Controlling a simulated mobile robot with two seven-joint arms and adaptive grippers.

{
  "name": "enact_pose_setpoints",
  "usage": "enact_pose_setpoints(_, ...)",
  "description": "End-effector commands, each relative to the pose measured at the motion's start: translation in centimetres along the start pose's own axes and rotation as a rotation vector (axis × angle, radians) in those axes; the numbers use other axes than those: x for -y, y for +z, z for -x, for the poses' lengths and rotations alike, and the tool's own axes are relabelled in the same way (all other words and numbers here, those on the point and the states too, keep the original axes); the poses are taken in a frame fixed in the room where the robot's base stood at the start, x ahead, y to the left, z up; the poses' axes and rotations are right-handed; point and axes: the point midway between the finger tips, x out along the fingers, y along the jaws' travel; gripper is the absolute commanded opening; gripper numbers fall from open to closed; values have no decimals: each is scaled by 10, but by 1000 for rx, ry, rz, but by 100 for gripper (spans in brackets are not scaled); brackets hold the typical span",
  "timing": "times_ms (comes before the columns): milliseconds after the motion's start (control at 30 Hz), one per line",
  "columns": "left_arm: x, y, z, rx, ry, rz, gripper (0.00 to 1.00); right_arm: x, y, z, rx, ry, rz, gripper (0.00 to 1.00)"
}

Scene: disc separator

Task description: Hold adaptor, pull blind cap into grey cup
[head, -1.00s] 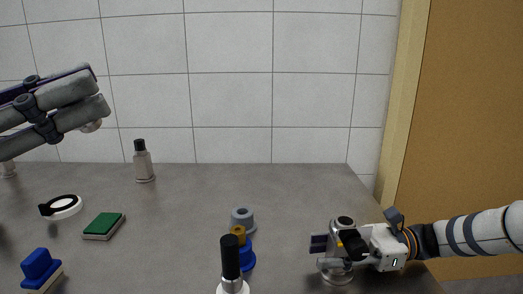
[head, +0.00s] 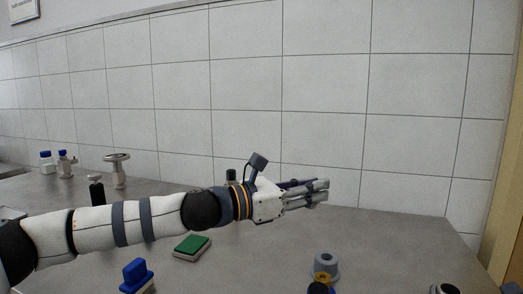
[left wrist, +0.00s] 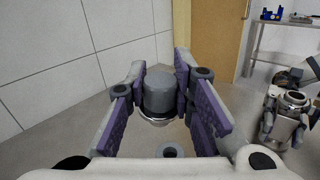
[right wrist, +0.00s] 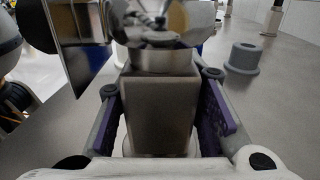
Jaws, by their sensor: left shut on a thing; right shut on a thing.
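My left gripper (head: 318,190) is held above the table, pointing right. In the left wrist view, its fingers are shut on a dark grey cylinder with a metal rim (left wrist: 160,93), seemingly the blind cap. The head view does not show the cap clearly. The grey cup (head: 323,267), round with a hole in its top, stands on the table lower than the gripper. It also shows just below the cap in the left wrist view (left wrist: 172,151). My right gripper (right wrist: 160,95) is shut on the grey, block-like adaptor body (right wrist: 158,110); its open round top shows in the left wrist view (left wrist: 295,97).
A brass piece (head: 323,277) stands in front of the cup. Bottles (head: 66,163) stand far left. A tiled wall (head: 330,100) closes the back.

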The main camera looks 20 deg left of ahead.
Motion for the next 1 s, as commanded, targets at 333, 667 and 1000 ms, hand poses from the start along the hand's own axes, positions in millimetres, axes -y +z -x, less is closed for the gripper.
enact_pose_setpoints(333, 9, -65, -51, -74, 26, 98, 0, -1, -7, 1, -9, -2, -10, 0)
enact_pose_setpoints(667, 9, -69, -51, -75, 27, 101, 0, -1, -8, 1, -10, -2, -11, 0)
enact_pose_setpoints(1000, 13, -106, -50, -74, 26, 101, 0, -1, -8, 1, -11, -2, -12, 0)
